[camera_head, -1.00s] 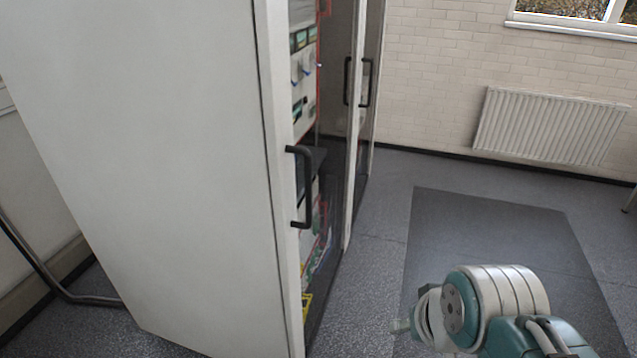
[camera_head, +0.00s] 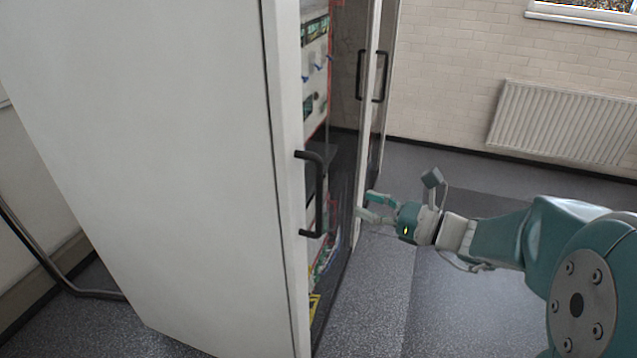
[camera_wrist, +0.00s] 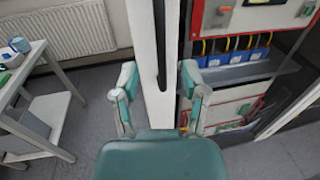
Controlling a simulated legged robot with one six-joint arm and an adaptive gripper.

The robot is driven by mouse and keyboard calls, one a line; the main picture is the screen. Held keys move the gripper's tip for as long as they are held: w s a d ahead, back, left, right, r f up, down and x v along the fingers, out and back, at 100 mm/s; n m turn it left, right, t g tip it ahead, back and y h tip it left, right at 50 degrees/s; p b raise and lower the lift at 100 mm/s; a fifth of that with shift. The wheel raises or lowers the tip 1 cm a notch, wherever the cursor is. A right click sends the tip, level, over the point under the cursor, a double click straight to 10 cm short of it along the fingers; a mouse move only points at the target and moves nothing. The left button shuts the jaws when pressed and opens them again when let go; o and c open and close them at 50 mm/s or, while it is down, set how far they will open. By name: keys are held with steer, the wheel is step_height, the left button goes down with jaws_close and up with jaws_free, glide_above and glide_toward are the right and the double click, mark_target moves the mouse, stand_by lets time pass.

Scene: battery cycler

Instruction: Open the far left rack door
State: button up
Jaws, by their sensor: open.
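In the head view, a tall white rack has dark glass doors seen at a steep angle. The nearest door carries a black vertical bar handle (camera_head: 316,194). Farther along are two more black handles, a left one (camera_head: 360,75) and a right one (camera_head: 381,77). My gripper (camera_head: 368,205) is open and empty, its fingers pointing left to the rack front, right of the nearest handle. In the wrist view, a white upright (camera_wrist: 147,50) stands between the open fingers.
A radiator (camera_head: 553,128) hangs on the far brick wall. A dark floor mat (camera_head: 450,315) lies under my arm. In the wrist view, a small table (camera_wrist: 38,65) stands at the left, and rack equipment with blue connectors (camera_wrist: 245,55) fills the right. Floor before the rack is clear.

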steer(key=x, duration=1.1)
steer(key=shift+d+r, duration=0.1)
jaws_close()
